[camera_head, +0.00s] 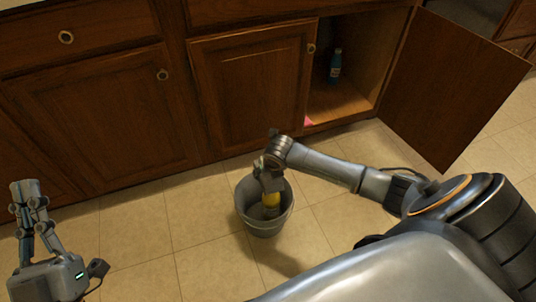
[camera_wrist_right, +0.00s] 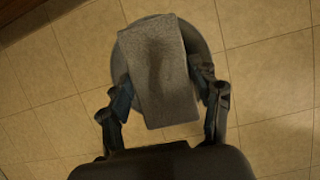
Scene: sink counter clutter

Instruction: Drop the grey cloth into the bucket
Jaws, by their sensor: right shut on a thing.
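The grey cloth (camera_wrist_right: 160,75) shows in the right wrist view as a flat grey rectangle between my right fingers. My right gripper (camera_wrist_right: 163,92) is shut on it. In the head view my right gripper (camera_head: 270,180) points down at the mouth of the bucket, and I cannot clearly tell the cloth from the gripper there. The grey bucket (camera_head: 262,228) stands upright on the floor. Its round dark shape also shows behind the cloth in the right wrist view (camera_wrist_right: 203,48). My left gripper (camera_head: 27,187) is at the lower left, away from the bucket, and looks shut and empty.
A yellow thing (camera_head: 272,200) shows inside the bucket. Wooden cabinets (camera_head: 250,85) stand behind it. One cabinet door (camera_head: 455,85) is open at the right, with a blue bottle (camera_head: 336,65) and a pink thing (camera_head: 308,121) inside. The tiled floor (camera_head: 200,235) around the bucket is clear.

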